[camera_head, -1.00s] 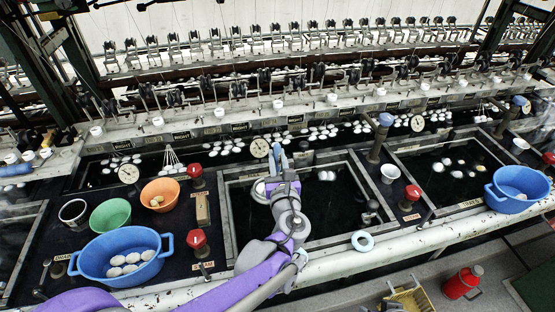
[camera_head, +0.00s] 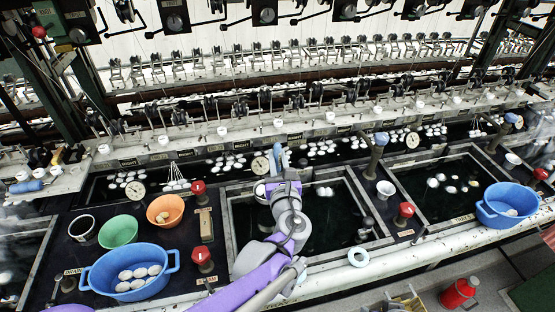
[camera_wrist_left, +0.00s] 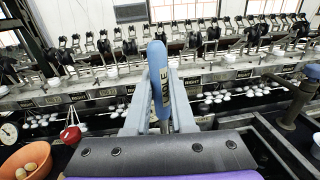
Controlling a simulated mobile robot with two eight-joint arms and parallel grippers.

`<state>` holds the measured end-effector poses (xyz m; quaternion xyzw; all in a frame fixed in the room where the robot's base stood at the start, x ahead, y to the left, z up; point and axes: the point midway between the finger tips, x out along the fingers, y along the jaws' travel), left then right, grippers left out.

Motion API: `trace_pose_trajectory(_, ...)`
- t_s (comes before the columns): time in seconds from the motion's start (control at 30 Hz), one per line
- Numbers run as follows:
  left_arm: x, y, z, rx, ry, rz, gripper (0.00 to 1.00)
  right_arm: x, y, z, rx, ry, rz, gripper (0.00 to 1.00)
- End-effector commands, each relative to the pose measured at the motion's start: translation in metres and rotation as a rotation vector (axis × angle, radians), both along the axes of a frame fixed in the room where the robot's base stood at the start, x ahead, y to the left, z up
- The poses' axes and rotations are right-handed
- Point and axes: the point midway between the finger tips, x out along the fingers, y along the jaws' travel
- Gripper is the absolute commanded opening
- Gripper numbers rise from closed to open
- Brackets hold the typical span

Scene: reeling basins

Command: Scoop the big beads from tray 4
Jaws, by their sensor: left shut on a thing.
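My left gripper (camera_head: 279,162) is shut on a blue handle (camera_wrist_left: 158,85) printed EAGLE, which stands upright between its grey fingers in the left wrist view. In the head view a small pale round scoop (camera_head: 261,193) shows beside the wrist, over the left part of the middle basin (camera_head: 233,225); its contents are unclear. I see no tray marked 4, and the big beads cannot be told for certain. My right gripper is not in view.
A blue tub (camera_head: 105,279) with several white ovals, a green bowl (camera_head: 118,232) and an orange bowl (camera_head: 165,210) stand left. Another blue tub (camera_head: 507,206) stands right.

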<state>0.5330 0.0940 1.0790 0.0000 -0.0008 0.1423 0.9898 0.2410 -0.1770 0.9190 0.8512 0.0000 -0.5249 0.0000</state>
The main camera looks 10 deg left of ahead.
Motion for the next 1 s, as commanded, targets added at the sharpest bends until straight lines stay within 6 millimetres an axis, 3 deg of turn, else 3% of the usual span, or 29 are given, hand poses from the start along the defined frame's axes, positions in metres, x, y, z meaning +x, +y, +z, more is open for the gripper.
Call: trace_pose_trajectory(1.0, 0.001, 0.000, 0.080, 0.000, -0.002, 0.000, 0.00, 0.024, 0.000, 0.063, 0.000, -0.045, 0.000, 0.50)
